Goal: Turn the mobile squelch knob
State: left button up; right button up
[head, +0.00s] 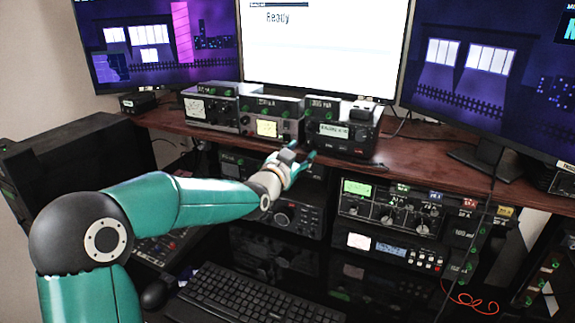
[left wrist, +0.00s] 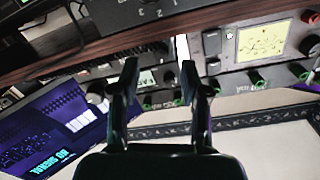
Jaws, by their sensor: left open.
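My left gripper (head: 303,163) reaches in from the left in the head view. It is just below and in front of the wooden shelf's radios, near the shelf edge. In the left wrist view the two dark fingers (left wrist: 160,72) are apart with nothing between them. Radios with knobs and switches lie beyond them, seen upside down, including a grey knob (left wrist: 96,95) left of the fingers. The labels are too small to read, so I cannot tell which knob is the mobile squelch knob. No knob is visibly held. My right gripper is not in view.
The wooden shelf (head: 440,155) carries a radio with a yellow meter (head: 267,128) and a black radio (head: 334,130). Below are a radio with a green screen (head: 357,187), a keyboard (head: 250,298) and a mouse (head: 158,293). A red cable (head: 478,302) hangs at right.

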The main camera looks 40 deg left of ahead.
pick_arm(q)
jog(key=s+d, duration=0.1)
jog(key=s, duration=0.7)
jog(key=shift+d, duration=0.3)
jog(key=shift+r, duration=0.1)
